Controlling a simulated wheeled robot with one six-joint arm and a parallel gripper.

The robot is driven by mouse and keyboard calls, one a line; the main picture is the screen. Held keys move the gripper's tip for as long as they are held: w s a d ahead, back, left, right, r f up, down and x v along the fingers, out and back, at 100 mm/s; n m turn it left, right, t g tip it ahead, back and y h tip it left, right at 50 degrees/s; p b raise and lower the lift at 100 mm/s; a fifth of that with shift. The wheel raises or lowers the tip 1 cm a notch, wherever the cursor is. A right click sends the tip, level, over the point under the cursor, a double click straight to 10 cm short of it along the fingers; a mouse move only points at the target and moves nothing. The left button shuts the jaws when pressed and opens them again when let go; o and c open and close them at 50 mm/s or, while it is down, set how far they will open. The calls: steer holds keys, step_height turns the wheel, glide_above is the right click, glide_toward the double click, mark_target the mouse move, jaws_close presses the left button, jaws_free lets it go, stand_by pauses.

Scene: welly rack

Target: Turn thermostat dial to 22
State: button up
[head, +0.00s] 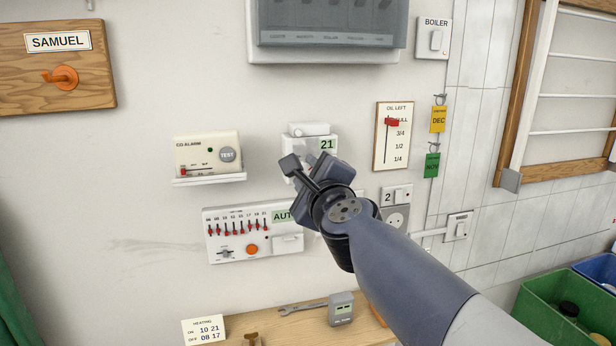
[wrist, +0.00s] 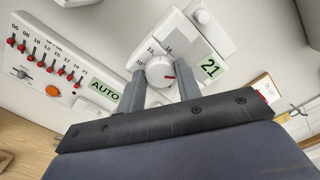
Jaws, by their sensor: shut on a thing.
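The white thermostat (head: 329,146) is on the wall, with a green display reading 21; it also shows in the wrist view (wrist: 200,45). Its round white dial (wrist: 158,72) has a red mark that points to the right in the wrist view. Numbers around its upper left side are partly readable, including 10 and 12; the right finger covers part of the scale. My gripper (wrist: 162,88) has one finger on each side of the dial and is shut on it. In the head view my gripper (head: 306,178) hides the dial.
A CO alarm (head: 208,154) is left of the thermostat. A heating timer panel (head: 250,235) with red sliders and an AUTO display is below left. An oil gauge (head: 393,136) and a switch with a socket (head: 396,207) are to the right. A wooden shelf (head: 270,325) is below.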

steer(key=shift+m, duration=1.2)
steer(key=o, duration=1)
steer(key=shift+c, duration=0.2)
steer(key=shift+s, duration=0.1)
steer(key=p+v, duration=0.3)
steer(key=v, duration=0.7)
steer(key=shift+s+d, duration=0.15)
steer(key=shift+s, duration=0.2)
steer(key=shift+w, duration=0.15)
